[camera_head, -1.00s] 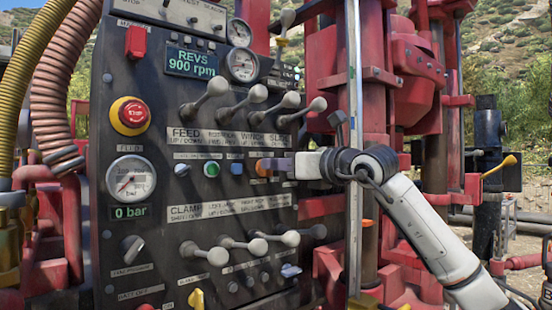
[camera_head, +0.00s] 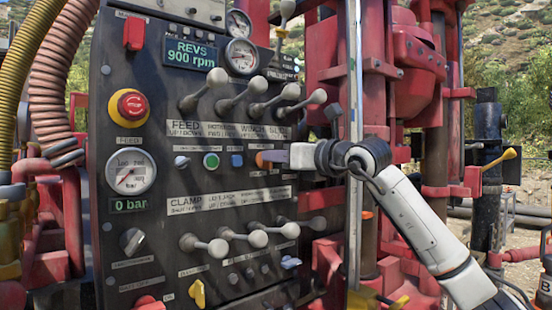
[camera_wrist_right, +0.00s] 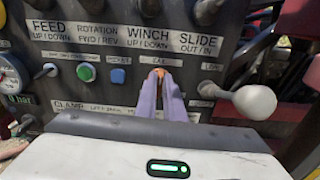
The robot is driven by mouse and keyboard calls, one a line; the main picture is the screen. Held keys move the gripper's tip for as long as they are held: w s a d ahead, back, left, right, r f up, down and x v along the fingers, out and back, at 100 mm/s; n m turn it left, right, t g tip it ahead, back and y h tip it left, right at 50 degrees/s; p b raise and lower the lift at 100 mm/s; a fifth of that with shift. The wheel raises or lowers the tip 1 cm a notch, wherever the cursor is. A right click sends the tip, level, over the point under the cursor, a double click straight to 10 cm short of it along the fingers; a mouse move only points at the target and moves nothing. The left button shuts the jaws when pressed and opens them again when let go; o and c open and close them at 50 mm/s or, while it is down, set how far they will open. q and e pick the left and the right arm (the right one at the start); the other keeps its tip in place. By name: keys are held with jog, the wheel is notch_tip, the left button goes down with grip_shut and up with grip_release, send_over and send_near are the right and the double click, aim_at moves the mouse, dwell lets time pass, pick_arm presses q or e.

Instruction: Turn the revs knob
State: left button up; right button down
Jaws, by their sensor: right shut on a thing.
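An orange knob (camera_head: 262,160) sits in the row of small controls on the dark panel, right of a blue button. My right gripper (camera_head: 268,158) reaches it from the right, its purple-grey fingers shut on the knob. In the right wrist view the orange knob (camera_wrist_right: 158,73) shows between the tips of the two fingers (camera_wrist_right: 160,82), which hide part of it. I cannot clearly read the label by it. The revs display (camera_head: 191,58) reads 900 rpm. My left gripper is not in view.
Several grey levers (camera_head: 254,87) stick out above the knob, and more levers (camera_head: 257,239) below. A green button (camera_head: 211,160) and a blue button (camera_head: 236,160) are to the left. A red emergency stop (camera_head: 130,106) is further left. A thin steel post (camera_head: 355,80) stands near my right arm.

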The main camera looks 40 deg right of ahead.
jog(key=shift+d+f+m+b, duration=0.15)
jog(key=shift+m+b, duration=0.5)
jog(key=shift+m, duration=1.35)
jog(key=shift+d+m+b, duration=0.2)
jog(key=shift+m+b, duration=0.45)
jog(key=shift+m, duration=1.35)
jog(key=c, duration=1.9)
grip_release()
jog(key=shift+o, duration=0.2)
jog(key=shift+s, duration=0.1)
